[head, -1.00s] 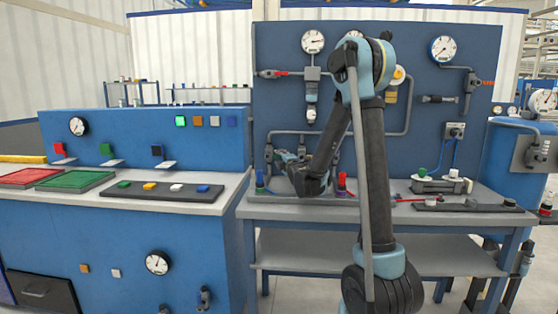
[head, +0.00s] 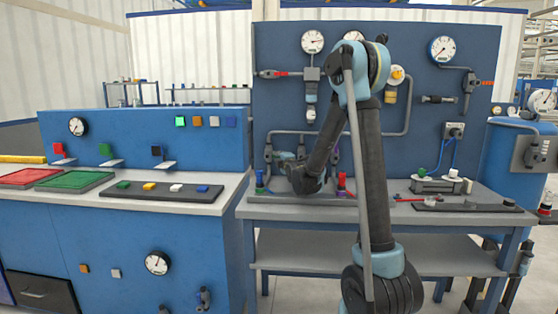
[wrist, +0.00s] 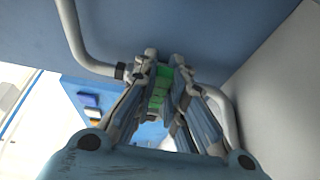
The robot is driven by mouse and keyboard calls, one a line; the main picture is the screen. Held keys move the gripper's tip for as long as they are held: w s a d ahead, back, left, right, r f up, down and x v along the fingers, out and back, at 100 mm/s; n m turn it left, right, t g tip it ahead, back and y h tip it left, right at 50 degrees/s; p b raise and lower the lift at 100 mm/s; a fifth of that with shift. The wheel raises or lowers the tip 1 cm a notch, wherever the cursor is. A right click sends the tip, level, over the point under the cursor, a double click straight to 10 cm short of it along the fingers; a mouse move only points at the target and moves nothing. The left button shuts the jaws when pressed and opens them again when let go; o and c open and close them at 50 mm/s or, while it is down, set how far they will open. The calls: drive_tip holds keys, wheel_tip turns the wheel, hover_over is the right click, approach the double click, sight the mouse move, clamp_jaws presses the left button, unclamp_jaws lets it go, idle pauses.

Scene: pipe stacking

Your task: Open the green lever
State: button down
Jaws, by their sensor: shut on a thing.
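The green lever (wrist: 160,96) shows in the wrist view between the fingers of my gripper (wrist: 164,64), which is shut on it. Only strips of the lever show; the fingers cover its sides. In the head view my gripper (head: 281,160) is at the left part of the blue panel, low by the grey pipe (head: 300,132). The lever is hidden there behind my gripper and wrist.
The grey pipe also curves close beside my fingers in the wrist view (wrist: 92,62). The blue panel (head: 330,40) stands right behind.

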drive_tip(key=r+n, duration=0.1)
drive_tip(key=n+g+h, duration=0.1)
drive_tip(key=n, duration=0.1)
drive_tip(key=shift+s+a+r, duration=0.1)
drive_tip(key=shift+r, duration=0.25)
drive_tip(key=n, duration=0.1)
drive_tip(key=r+n, duration=0.1)
drive_tip(key=shift+a+r+n+g+h, duration=0.1)
drive_tip(key=shift+a+n+g+h, duration=0.2)
drive_tip(key=shift+a+g+h, duration=0.1)
drive_tip(key=shift+a+r+n+g+h, duration=0.3)
drive_tip(key=shift+a+r+n+h, duration=0.2)
drive_tip(key=shift+n, duration=0.5)
drive_tip(key=shift+a+r+n+g+h, duration=0.2)
drive_tip(key=shift+a+n+h, duration=0.45)
drive_tip(key=shift+n, duration=0.3)
drive_tip(key=shift+a+r+n+g+h, duration=0.15)
drive_tip(key=shift+a+r+n+h, duration=0.1)
drive_tip(key=shift+a+n+h, duration=0.6)
drive_tip(key=shift+a+r+n+g+h, duration=0.25)
drive_tip(key=shift+n+h, duration=0.25)
drive_tip(key=shift+n, duration=0.6)
drive_tip(key=shift+f, duration=0.1)
drive_tip(key=c, duration=1.6)
unclamp_jaws()
drive_tip(key=shift+a, duration=0.1)
